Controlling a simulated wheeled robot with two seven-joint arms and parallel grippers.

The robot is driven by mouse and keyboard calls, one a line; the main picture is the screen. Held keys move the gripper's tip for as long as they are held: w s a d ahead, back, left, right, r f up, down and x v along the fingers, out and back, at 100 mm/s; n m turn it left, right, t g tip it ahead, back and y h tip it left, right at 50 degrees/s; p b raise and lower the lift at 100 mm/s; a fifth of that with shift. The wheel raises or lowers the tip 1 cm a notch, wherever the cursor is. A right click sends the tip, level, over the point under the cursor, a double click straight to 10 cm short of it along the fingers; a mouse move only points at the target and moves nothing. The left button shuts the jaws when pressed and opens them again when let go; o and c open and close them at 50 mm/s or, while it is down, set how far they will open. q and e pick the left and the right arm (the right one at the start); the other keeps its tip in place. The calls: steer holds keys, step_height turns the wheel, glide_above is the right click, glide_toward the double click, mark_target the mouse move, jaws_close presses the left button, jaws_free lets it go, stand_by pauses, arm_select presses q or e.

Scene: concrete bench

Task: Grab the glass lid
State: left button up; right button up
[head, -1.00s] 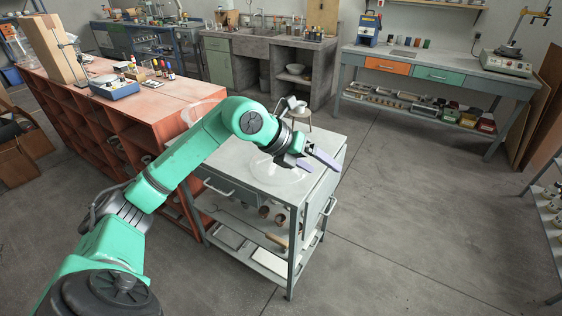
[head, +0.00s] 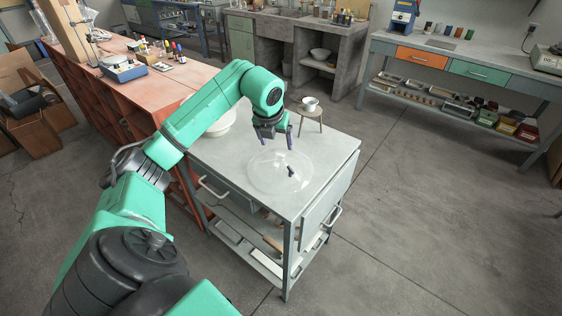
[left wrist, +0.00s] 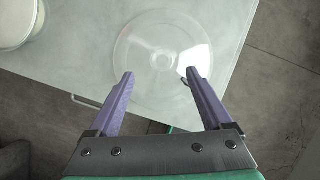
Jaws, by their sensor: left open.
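The clear glass lid (head: 268,178) lies on the pale top of a metal cart (head: 225,160). A small dark piece, perhaps its knob, shows at the lid's right part (head: 291,171). In the left wrist view the round lid (left wrist: 150,45) lies beyond and between the fingers. My left gripper (head: 282,142) points down above the cart, above the lid's far side in the head view. Its two purple fingers, also in the left wrist view (left wrist: 158,85), are spread with nothing between them. My right gripper is not in view.
A white bowl (head: 222,124) stands at the cart's back left, partly behind my arm. A small stool with a pot (head: 310,104) stands behind the cart. A red-orange bench (head: 150,90) borders the left. Floor on the right is clear.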

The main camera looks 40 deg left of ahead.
mark_target(280, 153)
arm_select(q)
steer(key=p+x, duration=0.1)
steer(key=x, duration=0.6)
steer(key=shift+w+d+p, duration=0.1)
steer(key=shift+d+p, duration=0.05)
steer(key=shift+p, duration=0.25)
steer(key=shift+w+f, duration=0.15)
steer(key=shift+f, duration=0.1)
steer(key=c, duration=1.1)
jaws_close()
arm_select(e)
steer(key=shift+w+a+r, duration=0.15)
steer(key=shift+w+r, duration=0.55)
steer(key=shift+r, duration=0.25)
